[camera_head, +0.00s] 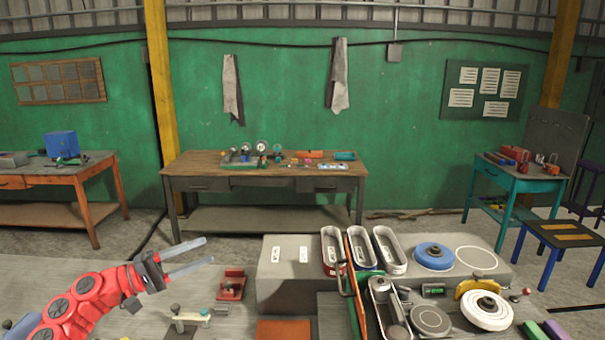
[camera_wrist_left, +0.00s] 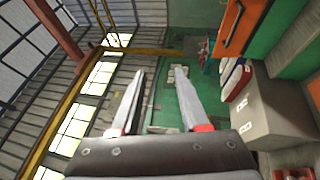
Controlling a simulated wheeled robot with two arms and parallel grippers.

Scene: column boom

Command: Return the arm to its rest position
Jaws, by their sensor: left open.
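My left arm (camera_head: 88,297) is red and comes in from the lower left in the head view. My left gripper (camera_head: 198,256) is open and empty, with its two pale fingers apart and pointing right. It is above the grey bench top, left of the grey raised block (camera_head: 285,285). In the left wrist view the open fingers (camera_wrist_left: 156,100) have nothing between them; the green wall shows beyond. My right gripper is in neither view.
On the bench stand oblong trays (camera_head: 387,250), a blue disc (camera_head: 434,256), a white wheel (camera_head: 486,310), an orange upright panel (camera_head: 356,285) and a small red fixture (camera_head: 231,285). A wooden workbench (camera_head: 190,168) stands behind by the wall. The bench surface around my left gripper looks mostly clear.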

